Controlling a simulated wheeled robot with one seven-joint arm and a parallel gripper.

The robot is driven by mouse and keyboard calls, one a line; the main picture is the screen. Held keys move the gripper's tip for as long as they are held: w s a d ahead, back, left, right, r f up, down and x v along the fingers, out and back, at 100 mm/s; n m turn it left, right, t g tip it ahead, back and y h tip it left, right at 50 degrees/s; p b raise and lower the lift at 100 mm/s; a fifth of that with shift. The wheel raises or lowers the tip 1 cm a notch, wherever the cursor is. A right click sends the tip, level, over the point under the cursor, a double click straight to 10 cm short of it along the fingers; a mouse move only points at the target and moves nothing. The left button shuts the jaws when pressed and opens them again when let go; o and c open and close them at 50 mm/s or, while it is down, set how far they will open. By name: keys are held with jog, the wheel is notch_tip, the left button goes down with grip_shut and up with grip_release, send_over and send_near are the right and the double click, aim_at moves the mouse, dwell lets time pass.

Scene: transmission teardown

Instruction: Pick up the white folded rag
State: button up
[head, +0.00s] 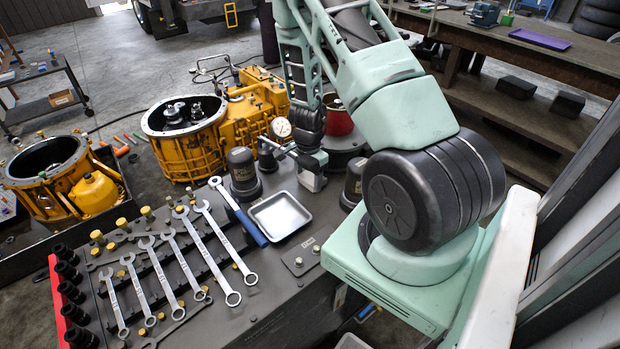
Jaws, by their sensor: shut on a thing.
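My gripper (311,172) hangs over the dark bench top, to the right of the silver tray. It is shut on a small pale piece at its jaws, which appears to be the white folded rag (312,182). The piece is small in view and partly hidden by the fingers, so its folds cannot be made out. No other white rag shows on the bench.
An empty silver tray (279,216) and a blue-handled tool (240,212) lie left of my gripper. Several wrenches (180,260) lie farther left. A dial gauge (281,127), black cylinders (243,172) and a yellow transmission housing (187,150) stand close by.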

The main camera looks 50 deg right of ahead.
aim_at(309, 179)
notch_tip(309, 179, up, 18)
dwell(0.6)
jog(key=shift+o, duration=0.5)
jog(key=shift+s, duration=0.15)
